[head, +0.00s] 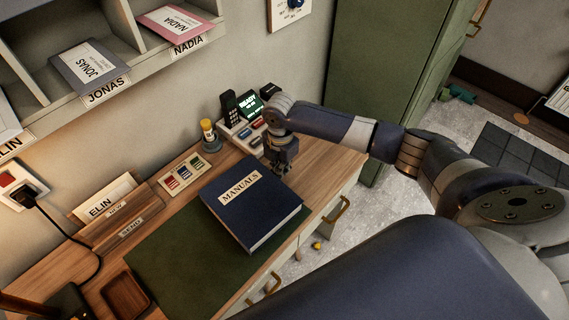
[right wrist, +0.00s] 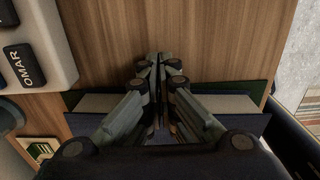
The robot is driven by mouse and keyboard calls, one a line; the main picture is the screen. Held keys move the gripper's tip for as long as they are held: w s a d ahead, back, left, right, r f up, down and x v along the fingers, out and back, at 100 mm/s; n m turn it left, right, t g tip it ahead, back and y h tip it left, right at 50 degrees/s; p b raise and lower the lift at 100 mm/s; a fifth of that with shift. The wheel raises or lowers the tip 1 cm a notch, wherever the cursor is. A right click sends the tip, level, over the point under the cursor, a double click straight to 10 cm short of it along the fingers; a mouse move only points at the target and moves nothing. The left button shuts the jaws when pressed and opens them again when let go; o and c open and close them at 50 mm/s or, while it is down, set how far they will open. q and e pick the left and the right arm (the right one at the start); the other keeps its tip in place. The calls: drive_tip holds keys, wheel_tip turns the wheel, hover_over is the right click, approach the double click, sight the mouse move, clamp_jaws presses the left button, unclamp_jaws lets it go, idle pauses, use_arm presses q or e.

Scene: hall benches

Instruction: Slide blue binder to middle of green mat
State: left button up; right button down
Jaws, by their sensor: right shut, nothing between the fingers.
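The blue binder (head: 258,222), labelled MANUALS, lies flat at the right end of the green mat (head: 178,262), covering that end. Bare mat shows to its left and in front. My right gripper (head: 284,172) is shut and empty, pointing down at the binder's far right edge. In the right wrist view the closed fingertips (right wrist: 157,62) are over bare wood, and the binder's pale page edge (right wrist: 228,103) shows on both sides of the fingers. Whether the fingers touch the binder is hidden. My left gripper is not in view.
A phone dock (head: 240,123) with labelled keys stands close behind my right gripper. A glue bottle (head: 209,135), a card of coloured tabs (head: 181,175) and a letter rack (head: 118,215) line the wall side. A wooden tray (head: 126,294) sits left of the mat.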

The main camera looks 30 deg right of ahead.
sight(251, 195)
drive_tip(key=shift+s+a+r+p, duration=0.1)
drive_tip(key=shift+s+a+p, duration=0.1)
drive_tip(key=shift+a+p, duration=0.15)
drive_tip(key=s+a+p, duration=0.1)
drive_tip(key=a, duration=0.2)
drive_tip(key=s+a+p, duration=0.1)
drive_tip(key=a+p, duration=0.1)
drive_tip(key=a, duration=0.2)
drive_tip(key=s+a+p, duration=0.1)
drive_tip(key=a+p, duration=0.1)
drive_tip(key=a, duration=0.1)
drive_tip(key=shift+s+a, duration=0.25)
drive_tip(key=shift+s, duration=0.1)
drive_tip(key=shift+s+a+p, duration=0.1)
drive_tip(key=shift+a+p, duration=0.2)
drive_tip(key=shift+a, duration=0.1)
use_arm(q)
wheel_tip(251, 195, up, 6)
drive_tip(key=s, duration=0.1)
use_arm(e)
drive_tip(key=shift+d, duration=0.1)
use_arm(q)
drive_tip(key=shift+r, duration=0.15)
use_arm(e)
drive_tip(key=shift+d, duration=0.1)
